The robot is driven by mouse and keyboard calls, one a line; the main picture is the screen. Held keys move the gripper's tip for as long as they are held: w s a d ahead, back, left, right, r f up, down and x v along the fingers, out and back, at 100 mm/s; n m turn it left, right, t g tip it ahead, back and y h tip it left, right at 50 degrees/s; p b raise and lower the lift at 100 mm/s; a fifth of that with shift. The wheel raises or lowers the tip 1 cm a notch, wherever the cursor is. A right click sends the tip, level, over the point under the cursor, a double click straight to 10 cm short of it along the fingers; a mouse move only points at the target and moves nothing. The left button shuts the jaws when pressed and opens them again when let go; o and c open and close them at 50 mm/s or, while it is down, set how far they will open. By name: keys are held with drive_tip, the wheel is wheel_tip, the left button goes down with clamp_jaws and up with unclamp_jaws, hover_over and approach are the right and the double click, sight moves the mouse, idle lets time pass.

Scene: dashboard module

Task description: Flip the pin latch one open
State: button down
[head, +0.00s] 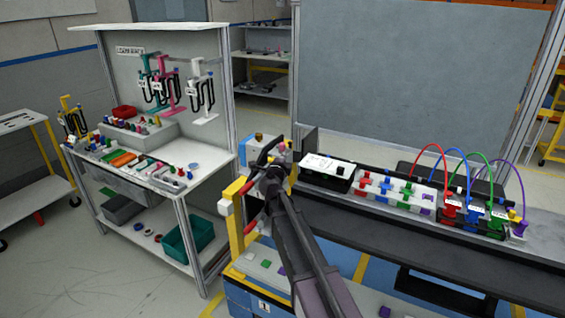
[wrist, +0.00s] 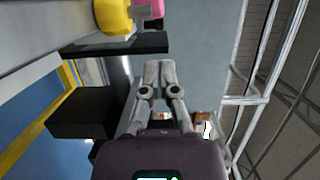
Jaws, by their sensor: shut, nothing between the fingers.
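My gripper (head: 267,158) is at the yellow post (head: 236,215) at the left end of the dark bench, and partly hides what is behind it. In the wrist view my gripper (wrist: 160,66) is shut, its fingertips together with nothing between them. A rounded yellow part (wrist: 112,17) and a pink part (wrist: 150,10) lie beyond the fingertips at the top of that view, apart from them. In the head view a small pink part (head: 283,147) shows just beside the gripper. Red handles (head: 251,187) sit on the yellow post. I cannot tell which part is pin latch one, or its position.
The bench holds a white-topped black box (head: 328,168), a block with coloured pieces (head: 395,192) and connectors with coloured cables (head: 472,212). A grey panel (head: 415,80) stands behind. A white workstation (head: 150,165) with tools is at left. Open floor (head: 110,270) lies at front left.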

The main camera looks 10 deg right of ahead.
sight(291, 144)
drive_tip(key=x, duration=0.8)
drive_tip(key=shift+w, duration=0.15)
drive_tip(key=shift+w+d, duration=0.3)
drive_tip(key=shift+d, duration=0.2)
idle(0.5)
drive_tip(key=shift+w+d, duration=0.85)
drive_tip(key=shift+w, duration=0.1)
drive_tip(key=v, duration=1.2)
idle(0.3)
idle(0.4)
